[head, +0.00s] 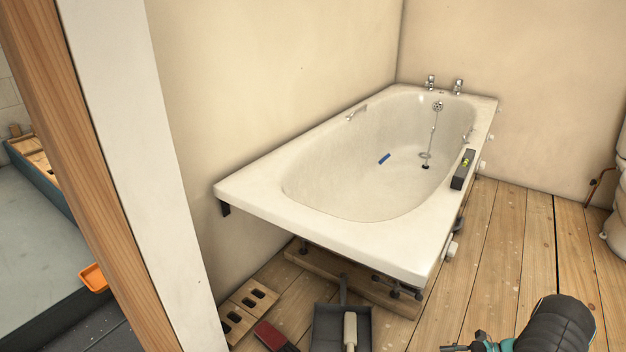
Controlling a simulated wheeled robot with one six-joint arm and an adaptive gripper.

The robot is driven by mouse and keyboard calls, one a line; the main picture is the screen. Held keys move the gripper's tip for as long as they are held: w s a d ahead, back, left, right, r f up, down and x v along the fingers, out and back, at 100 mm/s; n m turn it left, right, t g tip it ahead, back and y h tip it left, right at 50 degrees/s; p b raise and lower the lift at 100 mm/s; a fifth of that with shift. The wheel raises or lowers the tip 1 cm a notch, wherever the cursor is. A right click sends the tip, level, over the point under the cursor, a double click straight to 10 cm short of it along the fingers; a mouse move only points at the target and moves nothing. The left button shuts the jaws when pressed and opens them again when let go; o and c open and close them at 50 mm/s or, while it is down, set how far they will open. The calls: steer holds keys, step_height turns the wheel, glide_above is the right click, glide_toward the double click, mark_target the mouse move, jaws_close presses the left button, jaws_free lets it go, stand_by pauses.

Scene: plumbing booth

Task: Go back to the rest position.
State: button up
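The task names no object. The white bathtub (250,190) stands in the corner against two cream walls, raised above the plank floor. A blue piece (384,159) lies in the tub. A dark spirit level (459,180) with a yellow-green vial lies on the tub's right rim.
A timber post (85,170) stands left. Planks at right are clear.

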steer(key=s+a+r+n+g+h, duration=0.2)
steer(key=a+r+n+h, duration=0.15)
steer(key=r, duration=0.65)
steer(key=s+a+r+n+g+h, duration=0.2)
steer(key=a+r+n, duration=0.25)
steer(key=r, duration=0.55)
steer(key=s+a+r+n+g+h, duration=0.1)
steer(key=s+a+r+n+h, duration=0.3)
steer(key=r, duration=0.7)
steer(key=s+a+r+n+t+h, duration=0.1)
steer(key=s+a+r+n+t, duration=0.1)
steer(key=r, duration=0.5)
steer(key=s+a+r+n+t, duration=0.2)
steer(key=s+a+r+n, duration=0.2)
steer(key=s+a+r, duration=0.3)
steer(key=s+a+r+n+t+h, duration=0.1)
steer(key=s+a+r+n+t, duration=0.1)
steer(key=a+r, duration=0.4)
step_height(320, 180, up, 2)
steer(key=shift+s+a+r+n+t+h+p, duration=0.15)
steer(key=shift+s+a+n+t+h+p, duration=0.2)
steer(key=shift+s+n, duration=0.6)
